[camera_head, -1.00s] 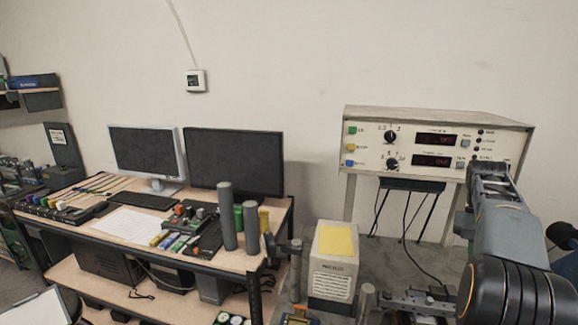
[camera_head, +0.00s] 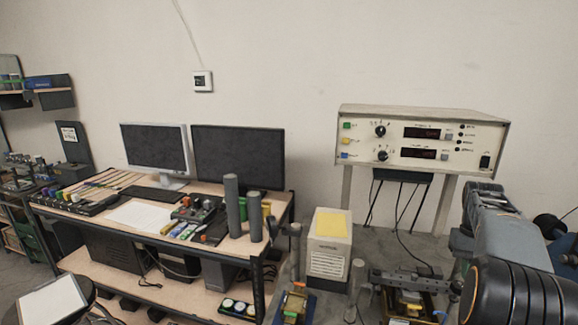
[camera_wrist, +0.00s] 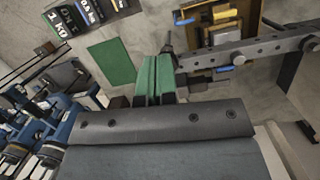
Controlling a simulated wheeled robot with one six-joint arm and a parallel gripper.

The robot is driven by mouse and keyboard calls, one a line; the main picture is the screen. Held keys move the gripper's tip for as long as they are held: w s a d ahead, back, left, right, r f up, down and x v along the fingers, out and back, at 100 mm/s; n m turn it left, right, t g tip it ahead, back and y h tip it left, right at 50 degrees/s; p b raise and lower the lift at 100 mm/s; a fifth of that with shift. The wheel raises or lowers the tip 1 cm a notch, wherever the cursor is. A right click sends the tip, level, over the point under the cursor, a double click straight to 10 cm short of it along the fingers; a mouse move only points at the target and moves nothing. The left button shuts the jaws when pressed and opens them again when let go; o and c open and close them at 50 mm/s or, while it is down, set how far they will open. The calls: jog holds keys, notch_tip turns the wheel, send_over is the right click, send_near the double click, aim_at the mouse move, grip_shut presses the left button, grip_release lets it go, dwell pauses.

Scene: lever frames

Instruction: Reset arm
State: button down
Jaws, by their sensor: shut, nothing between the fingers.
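My arm (camera_head: 495,235) reaches up from the lower right corner in the head view, beside the instrument box. My gripper shows in the wrist view as two green fingers (camera_wrist: 154,79) pressed together at the upper middle. Nothing is held between them. In the head view the fingers cannot be made out. In the wrist view, a grey metal bar (camera_wrist: 250,50) lies just right of the fingertips, and a green flat plate (camera_wrist: 111,61) lies to their left; whether the fingers touch the bar cannot be told.
An instrument box (camera_head: 420,138) with displays and knobs stands on legs at the right. A beige box with a yellow top (camera_head: 329,245) stands below it. A desk (camera_head: 125,190) with two monitors (camera_head: 237,153) fills the left. Blue-based fixtures (camera_wrist: 50,135) crowd the wrist view's left.

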jog(key=s+a+f+n+t, duration=0.1)
jog(key=s+a+t, duration=0.1)
jog(key=a, duration=0.7)
jog(key=s+a+f+n+t, duration=0.1)
jog(key=s+a+n+t, duration=0.1)
jog(key=s+a, duration=0.3)
jog(key=s+a+f+n+t, duration=0.1)
jog(key=s+a+n+t, duration=0.1)
jog(key=a, duration=1.2)
jog(key=shift+s+f+t+h, duration=0.3)
jog(key=shift+s+t, duration=0.3)
jog(key=shift+s, duration=0.3)
